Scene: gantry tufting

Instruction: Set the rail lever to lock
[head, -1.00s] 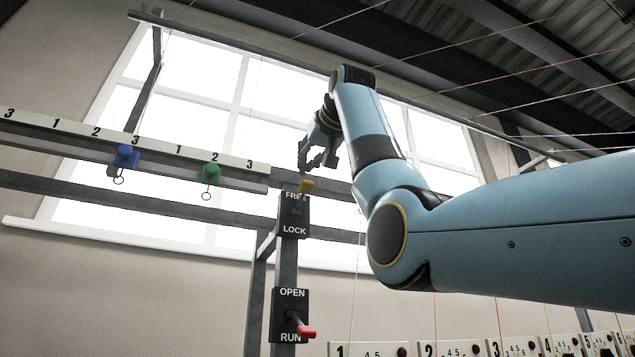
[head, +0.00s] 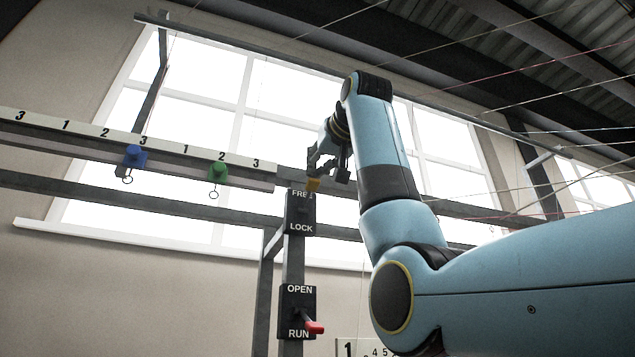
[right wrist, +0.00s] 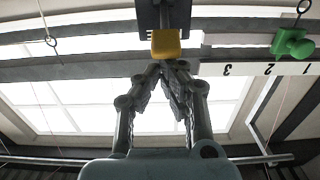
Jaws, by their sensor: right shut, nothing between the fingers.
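The rail lever is a yellow knob (head: 313,184) on a dark plate (head: 300,214) marked FREE above and LOCK below. The knob sits at the FREE end. My right gripper (head: 320,172) is just above the knob in the head view, with its fingers shut and empty. In the right wrist view the yellow knob (right wrist: 165,44) lies just beyond the fingertips of my right gripper (right wrist: 166,66), close to them. I cannot tell whether they touch. My left gripper is not in view.
Below is a second switch plate (head: 297,312) marked OPEN and RUN, its red handle (head: 315,327) at RUN. A numbered rail (head: 60,128) at left carries a blue slider (head: 134,156) and a green slider (head: 218,171). Threads cross the upper right.

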